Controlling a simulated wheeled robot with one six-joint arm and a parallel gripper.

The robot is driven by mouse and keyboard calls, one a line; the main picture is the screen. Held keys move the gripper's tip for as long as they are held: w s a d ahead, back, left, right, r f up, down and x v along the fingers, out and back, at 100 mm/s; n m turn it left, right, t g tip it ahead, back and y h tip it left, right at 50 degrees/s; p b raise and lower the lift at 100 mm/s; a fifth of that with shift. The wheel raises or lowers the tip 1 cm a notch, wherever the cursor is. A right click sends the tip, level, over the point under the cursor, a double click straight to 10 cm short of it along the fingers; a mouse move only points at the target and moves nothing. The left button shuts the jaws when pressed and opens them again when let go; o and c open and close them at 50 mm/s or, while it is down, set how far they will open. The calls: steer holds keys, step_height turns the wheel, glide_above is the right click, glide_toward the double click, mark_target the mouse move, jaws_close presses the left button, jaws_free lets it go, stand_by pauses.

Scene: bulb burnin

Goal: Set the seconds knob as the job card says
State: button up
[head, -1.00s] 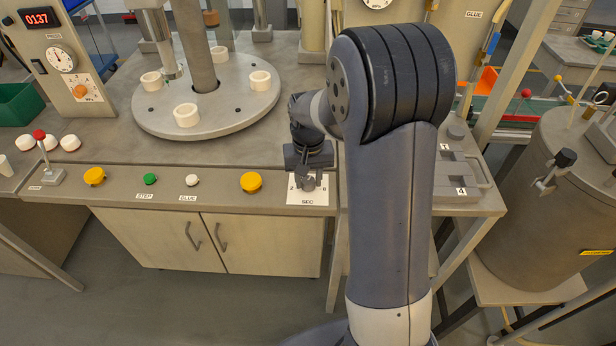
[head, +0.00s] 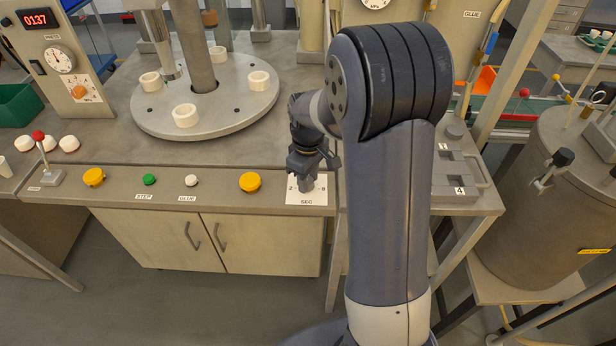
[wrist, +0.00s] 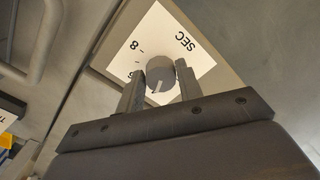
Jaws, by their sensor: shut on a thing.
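The seconds knob (wrist: 160,70) is a grey round knob on a white dial plate (wrist: 205,60) marked SEC. In the wrist view my gripper (wrist: 159,84) has one finger on each side of the knob, shut on it. A pale pointer line on the knob points toward the gripper's palm. An 8 is readable on the plate; the marks nearer the fingers are partly hidden. In the head view my gripper (head: 301,172) is over the plate (head: 307,197) at the bench's front edge and hides most of the knob. I cannot make out a job card.
A yellow button (head: 250,181) is left of the plate, with a white button (head: 191,180) and a green button (head: 149,179) further along. A round turntable (head: 150,122) with white rings stands behind. A grey numbered tray (head: 455,190) is right of my arm.

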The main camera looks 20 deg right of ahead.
steer(key=shift+n, duration=0.5)
steer(key=o, duration=1)
step_height(320, 180, up, 11)
steer(key=shift+f, duration=0.1)
steer(key=shift+f, duration=0.1)
step_height(320, 180, down, 11)
steer(key=shift+r, duration=0.2)
stand_by(0.5)
steer(key=shift+r, duration=0.1)
